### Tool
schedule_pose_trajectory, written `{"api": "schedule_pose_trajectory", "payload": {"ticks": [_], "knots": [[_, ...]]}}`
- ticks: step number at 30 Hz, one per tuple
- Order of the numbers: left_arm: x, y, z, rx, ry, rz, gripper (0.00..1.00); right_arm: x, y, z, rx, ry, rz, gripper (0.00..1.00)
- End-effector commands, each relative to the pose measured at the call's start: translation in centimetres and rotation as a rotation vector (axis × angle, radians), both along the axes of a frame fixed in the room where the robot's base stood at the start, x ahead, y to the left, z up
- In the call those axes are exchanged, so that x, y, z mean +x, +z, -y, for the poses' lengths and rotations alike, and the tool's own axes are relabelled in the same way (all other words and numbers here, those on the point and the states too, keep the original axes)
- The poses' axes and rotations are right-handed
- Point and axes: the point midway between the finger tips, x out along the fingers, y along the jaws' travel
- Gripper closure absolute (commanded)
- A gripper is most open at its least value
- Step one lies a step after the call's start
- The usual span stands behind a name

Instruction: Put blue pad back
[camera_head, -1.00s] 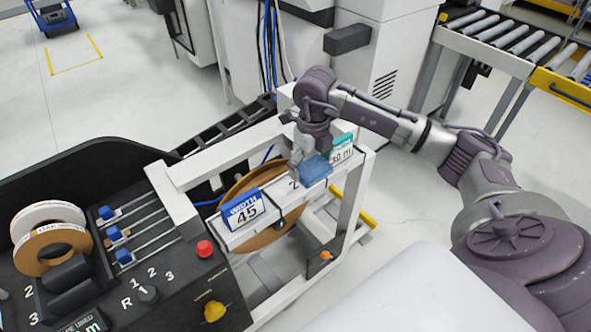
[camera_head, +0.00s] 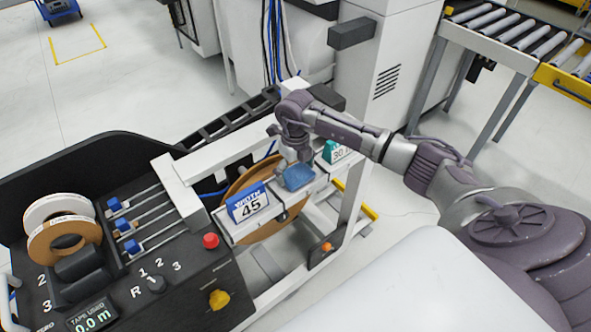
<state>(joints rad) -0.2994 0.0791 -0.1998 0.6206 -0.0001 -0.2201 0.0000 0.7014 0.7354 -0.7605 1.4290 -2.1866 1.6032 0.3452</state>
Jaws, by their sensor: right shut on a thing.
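The blue pad (camera_head: 297,177) is at the top of the white frame, between the blue "WIDTH 45" sign (camera_head: 248,205) and the teal "30" sign (camera_head: 337,151). My right gripper (camera_head: 296,166) reaches down from above and is shut on the pad. I cannot tell whether the pad touches the white bar (camera_head: 268,212) beneath it. The fingertips are partly hidden by the pad. My left gripper is not in view.
A brown tape roll (camera_head: 247,182) sits inside the frame behind the signs. A roller conveyor (camera_head: 510,45) is at the upper right.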

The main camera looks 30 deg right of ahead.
Motion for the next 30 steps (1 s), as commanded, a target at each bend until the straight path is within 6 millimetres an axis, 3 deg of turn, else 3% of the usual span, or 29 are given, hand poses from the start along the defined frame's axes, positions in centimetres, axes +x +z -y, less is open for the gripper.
{"api": "schedule_pose_trajectory", "payload": {"ticks": [2,3,4,17,30], "knots": [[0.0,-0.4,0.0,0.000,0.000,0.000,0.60,0.0,-0.4,0.0,0.000,0.000,0.000,0.40],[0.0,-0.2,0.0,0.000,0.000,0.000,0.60,0.0,-0.3,0.0,0.000,0.000,0.000,0.03],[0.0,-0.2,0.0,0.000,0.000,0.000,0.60,0.0,-0.2,0.0,0.000,0.000,0.000,0.00],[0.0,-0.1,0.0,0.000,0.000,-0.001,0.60,0.1,0.5,0.0,-0.001,0.000,0.002,0.00],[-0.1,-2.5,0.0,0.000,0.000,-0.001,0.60,0.1,9.0,0.1,-0.002,0.000,0.005,0.00]]}}
